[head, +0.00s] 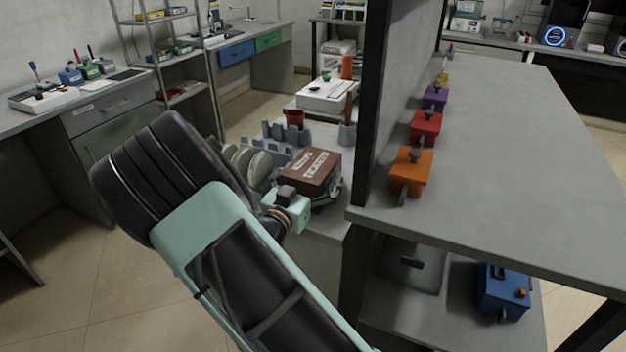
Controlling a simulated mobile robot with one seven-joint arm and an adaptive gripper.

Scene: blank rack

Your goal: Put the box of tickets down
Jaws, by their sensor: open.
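The box of tickets (312,170) is reddish brown with white "TICKETS" lettering on its top. It shows at the end of my arm, over the lower grey surface (322,222) left of the dark post. My gripper (328,194) is dark and sits close against the near right side of the box. Its jaws are open, but the fingers are mostly hidden by the box and my wrist. I cannot tell whether the underside of the box touches the surface.
Grey castle-shaped blocks (290,132), a red cup (295,118) and pale round discs (252,163) are close behind and left of the box. A dark post (371,110) stands right. The right-hand table (520,150) holds several coloured lidded boxes along its left edge; a blue box (502,292) sits below.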

